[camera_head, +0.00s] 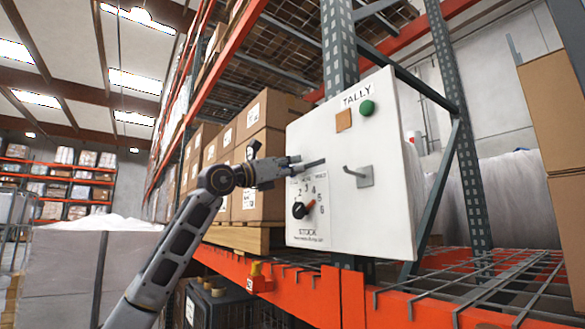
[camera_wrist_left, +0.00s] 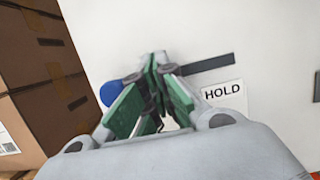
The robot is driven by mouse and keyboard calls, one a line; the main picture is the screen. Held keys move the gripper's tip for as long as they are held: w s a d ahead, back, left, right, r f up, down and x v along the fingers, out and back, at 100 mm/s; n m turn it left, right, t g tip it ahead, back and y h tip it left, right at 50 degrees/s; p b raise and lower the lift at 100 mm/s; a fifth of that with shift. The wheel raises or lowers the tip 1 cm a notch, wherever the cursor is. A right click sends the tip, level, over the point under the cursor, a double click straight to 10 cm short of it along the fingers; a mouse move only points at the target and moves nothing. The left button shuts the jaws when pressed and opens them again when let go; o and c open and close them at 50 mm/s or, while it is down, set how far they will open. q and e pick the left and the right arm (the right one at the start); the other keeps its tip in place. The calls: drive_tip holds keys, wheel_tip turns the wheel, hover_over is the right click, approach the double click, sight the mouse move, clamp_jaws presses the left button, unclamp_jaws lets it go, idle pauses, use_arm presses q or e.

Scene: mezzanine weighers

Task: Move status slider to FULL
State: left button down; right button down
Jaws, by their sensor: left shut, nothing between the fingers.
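The white TALLY panel box (camera_head: 345,222) is mounted on the rack upright. A dark slider slot (camera_head: 315,163) runs across its upper left face and also shows in the left wrist view (camera_wrist_left: 208,65). A HOLD label (camera_wrist_left: 223,92) sits below the slot's right part. A round blue knob (camera_wrist_left: 112,93), apparently the slider's, shows left of my fingers, in line with the slot and partly hidden. My left gripper (camera_head: 294,163) is shut and empty, its green-padded fingertips (camera_wrist_left: 160,95) in front of the slot. I cannot tell whether they touch the knob. No FULL label is readable. My right gripper is not in view.
Cardboard boxes (camera_head: 264,139) stand close to the left. An orange rack beam (camera_head: 315,290) runs below.

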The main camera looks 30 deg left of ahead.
use_arm(q)
drive_tip(key=shift+s, duration=0.1)
idle(0.4)
drive_tip(key=s+a+b, duration=0.2)
drive_tip(key=s+a, duration=0.1)
drive_tip(key=s, duration=0.6)
drive_tip(key=shift+a+b, duration=0.3)
drive_tip(key=shift+a, duration=0.05)
idle(1.0)
idle(0.4)
drive_tip(key=shift+s, duration=0.1)
